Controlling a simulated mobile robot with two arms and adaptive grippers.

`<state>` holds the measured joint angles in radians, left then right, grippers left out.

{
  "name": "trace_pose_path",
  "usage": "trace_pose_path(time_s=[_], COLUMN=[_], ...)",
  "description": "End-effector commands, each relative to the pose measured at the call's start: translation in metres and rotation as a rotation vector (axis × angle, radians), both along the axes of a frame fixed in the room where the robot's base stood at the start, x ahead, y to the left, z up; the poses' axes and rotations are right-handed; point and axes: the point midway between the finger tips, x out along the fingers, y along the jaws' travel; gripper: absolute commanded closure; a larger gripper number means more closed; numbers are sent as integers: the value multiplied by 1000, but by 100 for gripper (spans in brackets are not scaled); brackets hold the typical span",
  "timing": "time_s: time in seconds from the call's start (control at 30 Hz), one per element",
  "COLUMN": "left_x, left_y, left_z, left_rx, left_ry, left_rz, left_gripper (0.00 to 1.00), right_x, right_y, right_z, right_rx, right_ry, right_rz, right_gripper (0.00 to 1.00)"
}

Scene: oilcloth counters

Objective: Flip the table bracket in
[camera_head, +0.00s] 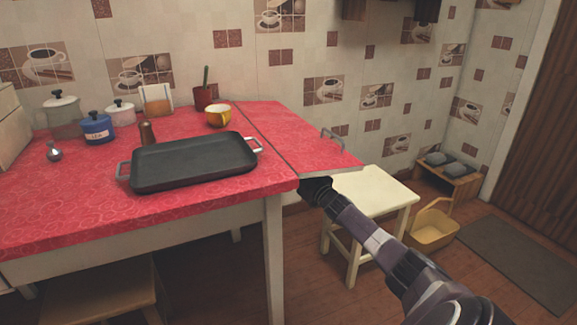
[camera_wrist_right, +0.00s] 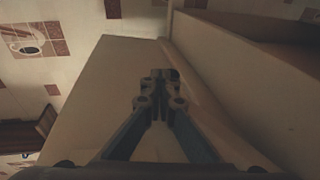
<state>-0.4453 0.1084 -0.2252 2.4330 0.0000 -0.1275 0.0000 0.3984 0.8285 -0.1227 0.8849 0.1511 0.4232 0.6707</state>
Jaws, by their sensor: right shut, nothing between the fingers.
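The red-topped table (camera_head: 60,215) has a hinged leaf (camera_head: 300,135) at its right end, standing out roughly level with the main top. A seam divides the two. My right gripper (camera_head: 314,186) is at the front corner where leaf and top meet, partly under the leaf edge. In the right wrist view my gripper (camera_wrist_right: 158,78) has its fingertips together and empty, in front of pale panels beneath the table. I cannot tell for certain which panel is the bracket; the head view hides it under the leaf. My left gripper is not in view.
A cream stool (camera_head: 375,190) stands beside and below the leaf. A yellow basket (camera_head: 432,230) is on the floor to the right.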

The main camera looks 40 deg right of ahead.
Motion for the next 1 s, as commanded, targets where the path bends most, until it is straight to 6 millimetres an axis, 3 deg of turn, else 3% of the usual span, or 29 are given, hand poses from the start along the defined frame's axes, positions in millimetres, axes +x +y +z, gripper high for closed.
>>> trace_pose_path(time_s=[0.2,0.5,1.0], left_x=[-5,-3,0], left_y=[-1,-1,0], left_z=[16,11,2], left_rx=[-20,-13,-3], left_ry=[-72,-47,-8], left_rz=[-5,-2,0], left_gripper=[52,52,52], right_x=[20,40,48], right_y=[13,33,44], right_z=[1,4,6], right_rx=[2,1,-3], right_ry=[-2,-5,-9], right_rz=[-5,-6,-5], right_gripper=[100,100,100])
